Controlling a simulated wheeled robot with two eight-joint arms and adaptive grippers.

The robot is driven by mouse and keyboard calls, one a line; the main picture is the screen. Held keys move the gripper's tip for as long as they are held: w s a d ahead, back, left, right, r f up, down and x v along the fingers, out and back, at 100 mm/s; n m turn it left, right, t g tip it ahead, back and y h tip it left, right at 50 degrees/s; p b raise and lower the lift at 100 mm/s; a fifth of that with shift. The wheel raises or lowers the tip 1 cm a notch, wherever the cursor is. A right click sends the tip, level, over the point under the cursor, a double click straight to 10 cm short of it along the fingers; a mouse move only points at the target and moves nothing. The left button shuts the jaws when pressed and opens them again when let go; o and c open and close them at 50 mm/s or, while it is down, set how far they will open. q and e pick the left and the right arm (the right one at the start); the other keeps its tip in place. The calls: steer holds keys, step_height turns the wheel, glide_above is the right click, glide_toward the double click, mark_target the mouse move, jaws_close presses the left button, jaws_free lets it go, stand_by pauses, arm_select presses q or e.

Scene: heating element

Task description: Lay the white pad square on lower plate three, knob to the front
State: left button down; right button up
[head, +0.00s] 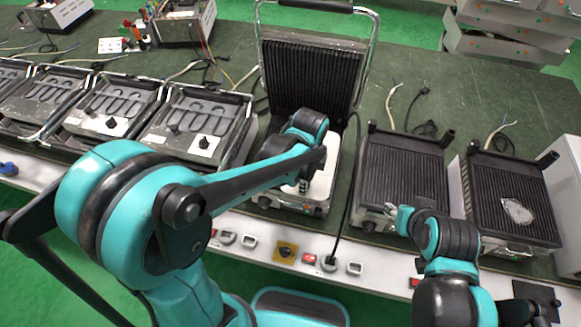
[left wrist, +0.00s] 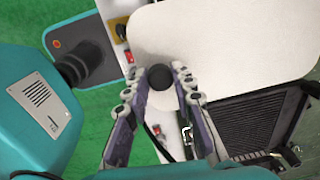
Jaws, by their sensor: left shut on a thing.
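The white pad (head: 322,188) is a flat sheet with rounded corners. In the head view it is over the lower part of the open-lidded grill (head: 312,75), mostly hidden by my left arm. In the left wrist view the pad (left wrist: 215,45) fills the top, with its round black knob (left wrist: 160,77) at its near edge. My left gripper (left wrist: 160,88) is shut on the knob; it also shows in the head view (head: 303,184). Whether the pad touches the plate cannot be told. My right gripper (head: 393,213) is at the front of the grill to the right; its opening is unclear.
A ribbed grill (head: 405,170) and another with a pale patch (head: 512,190) stand to the right. The bench's white front edge (head: 265,240) carries switches and sockets. Loose cables lie behind.

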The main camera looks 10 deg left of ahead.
arm_select(q)
steer(key=s+d, duration=0.2)
steer(key=d, duration=0.2)
steer(key=w+a+f+b, duration=0.3)
steer(key=a+f+b, duration=0.2)
steer(key=a+f, duration=0.5)
steer(key=shift+w+a+f, duration=0.15)
steer(key=shift+a+f, duration=0.15)
steer(key=shift+a, duration=0.1)
steer(key=c, duration=1.7)
jaws_free()
steer(key=shift+f, duration=0.2)
steer(key=o, duration=0.4)
steer(key=shift+r, duration=0.1)
steer(key=shift+r, duration=0.1)
